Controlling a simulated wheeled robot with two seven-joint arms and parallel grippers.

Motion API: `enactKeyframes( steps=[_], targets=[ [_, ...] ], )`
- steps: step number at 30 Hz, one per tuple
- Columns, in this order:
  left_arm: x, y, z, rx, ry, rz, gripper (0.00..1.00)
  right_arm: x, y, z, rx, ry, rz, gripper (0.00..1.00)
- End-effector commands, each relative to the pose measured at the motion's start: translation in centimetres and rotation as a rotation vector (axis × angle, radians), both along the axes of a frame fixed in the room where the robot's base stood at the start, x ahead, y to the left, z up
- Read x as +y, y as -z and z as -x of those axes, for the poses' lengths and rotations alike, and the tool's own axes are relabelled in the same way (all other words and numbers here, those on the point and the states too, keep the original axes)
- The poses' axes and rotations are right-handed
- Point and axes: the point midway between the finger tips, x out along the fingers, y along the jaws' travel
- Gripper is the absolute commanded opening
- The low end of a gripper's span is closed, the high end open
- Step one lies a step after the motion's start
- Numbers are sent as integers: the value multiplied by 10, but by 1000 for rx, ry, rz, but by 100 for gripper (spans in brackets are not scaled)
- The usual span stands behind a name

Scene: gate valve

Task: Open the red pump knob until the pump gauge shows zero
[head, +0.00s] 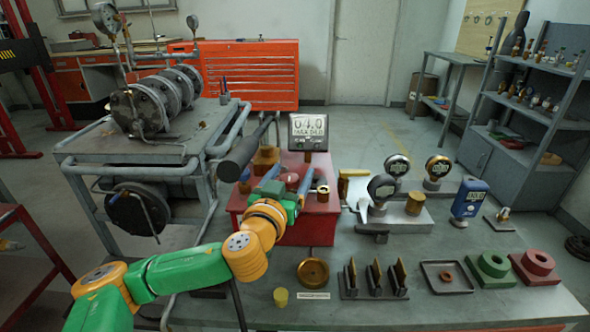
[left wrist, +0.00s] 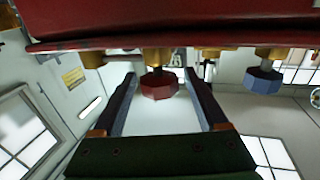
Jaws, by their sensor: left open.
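The red pump (head: 300,225) stands on the grey bench. Its gauge (head: 308,128) is a dark box with a lit display that seems to read 04.0; the smaller line is unclear. My left gripper (head: 288,181) is at the pump's front top, its two blue fingers apart. In the left wrist view, the red knob (left wrist: 160,88) hangs below the red pump body (left wrist: 200,24) in the picture. It appears between the open fingertips of my left gripper (left wrist: 161,79), with a gap on both sides; the depth is unclear. My right gripper is out of view.
A blue knob (left wrist: 262,80) sits to the right of the red one in the left wrist view. A thick black handle (head: 243,158) slants up beside my left gripper. Round gauges (head: 383,187) stand right of the pump. A brass disc (head: 313,272) lies in front.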

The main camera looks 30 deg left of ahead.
Motion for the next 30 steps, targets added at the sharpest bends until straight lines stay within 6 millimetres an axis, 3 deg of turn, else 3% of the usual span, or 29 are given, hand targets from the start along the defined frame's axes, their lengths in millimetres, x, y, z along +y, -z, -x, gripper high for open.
enactKeyframes(
  steps=[6,13,14,21,22,30],
  targets=[
    [5,-2,-19,0,0,1,76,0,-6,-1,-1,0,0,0],
    [6,0,-20,1,1,0,76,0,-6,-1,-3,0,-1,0],
    [6,0,-20,0,1,0,71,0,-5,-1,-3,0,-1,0],
    [6,0,-20,1,1,0,6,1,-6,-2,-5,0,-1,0],
    [6,0,-20,0,1,0,0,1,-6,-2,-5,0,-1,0],
    [6,0,-20,0,-24,2,0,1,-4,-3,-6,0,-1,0]
  ],
)
